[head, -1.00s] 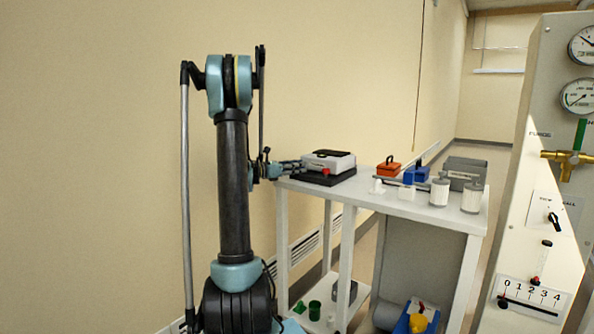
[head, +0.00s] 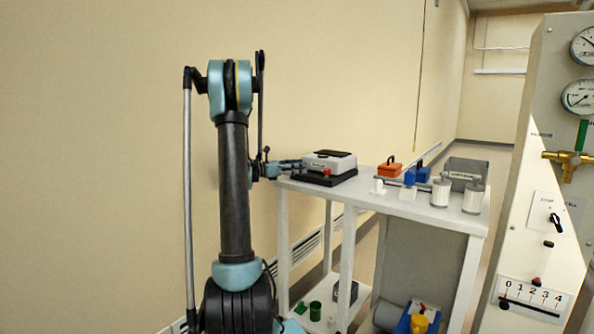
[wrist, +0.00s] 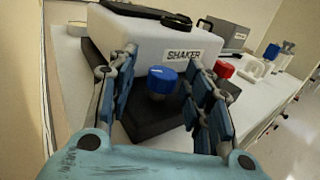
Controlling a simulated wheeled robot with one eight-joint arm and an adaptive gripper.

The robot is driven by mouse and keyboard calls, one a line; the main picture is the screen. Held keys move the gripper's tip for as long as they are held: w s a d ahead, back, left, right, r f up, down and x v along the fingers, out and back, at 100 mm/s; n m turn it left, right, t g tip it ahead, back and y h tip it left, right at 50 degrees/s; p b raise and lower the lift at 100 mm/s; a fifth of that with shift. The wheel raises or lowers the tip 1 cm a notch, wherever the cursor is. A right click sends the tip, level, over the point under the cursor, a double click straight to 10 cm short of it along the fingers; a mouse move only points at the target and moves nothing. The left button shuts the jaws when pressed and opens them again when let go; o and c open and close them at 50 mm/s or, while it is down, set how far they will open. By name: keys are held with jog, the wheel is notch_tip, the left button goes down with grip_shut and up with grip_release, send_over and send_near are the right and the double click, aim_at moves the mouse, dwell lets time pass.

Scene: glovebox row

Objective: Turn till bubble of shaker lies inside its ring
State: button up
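The shaker (head: 330,161), a white box on a black base, stands at the left end of the white bench. In the wrist view its labelled front (wrist: 155,45) faces me, with a blue knob (wrist: 162,80) low on it and a red knob (wrist: 223,69) to the right. My gripper (wrist: 162,92) is open, with one finger on each side of the blue knob; gaps show between knob and fingers. In the head view my gripper (head: 291,164) is at the shaker's left side. The bubble and its ring cannot be made out in either view.
An orange case (head: 389,167), a blue item (head: 417,174), a grey bin (head: 468,168) and white cylinders (head: 441,192) stand further right on the bench (head: 400,206). A gauge panel (head: 535,200) rises at the right. A wall runs behind the bench.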

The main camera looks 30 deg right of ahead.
notch_tip(320, 180, up, 10)
dwell(0.7)
jog(key=shift+f, duration=0.1)
jog(key=s+a+f+n+t, duration=0.3)
jog(key=a+f+t, duration=0.2)
jog(key=a, duration=0.3)
jog(key=s+a+f+n+t, duration=0.3)
jog(key=a+f+t, duration=0.1)
jog(key=a, duration=0.5)
jog(key=x, duration=1.1)
jog(key=f+x, duration=0.1)
jog(key=x, duration=0.5)
jog(key=shift+w+d+r, duration=0.1)
jog(key=shift+w+d, duration=0.05)
jog(key=shift+d, duration=0.25)
jog(key=c, duration=1.1)
